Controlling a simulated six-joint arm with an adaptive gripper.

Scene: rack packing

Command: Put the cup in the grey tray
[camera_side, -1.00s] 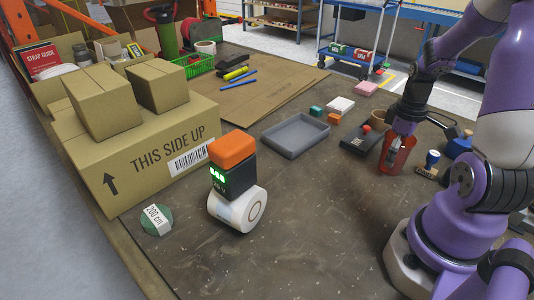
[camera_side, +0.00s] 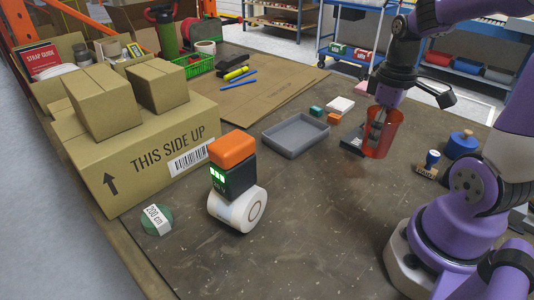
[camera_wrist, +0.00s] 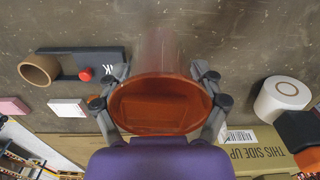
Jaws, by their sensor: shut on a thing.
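A translucent red-orange cup (camera_side: 384,142) is held upright in the side view, lifted above the table. My gripper (camera_side: 377,124) is shut on it, with its fingers at the cup's wall. In the wrist view the cup (camera_wrist: 160,108) shows as a wide orange oval between the two fingers of my gripper (camera_wrist: 162,78). The grey tray (camera_side: 296,134) lies on the table to the left of the cup in the side view and is empty. In the wrist view I cannot make out the tray clearly; the cup may hide it.
Small teal (camera_side: 316,111) and orange (camera_side: 334,118) blocks and a white box (camera_side: 340,105) lie behind the tray. A stamp (camera_side: 430,163) stands right. Table in front of the tray is clear.

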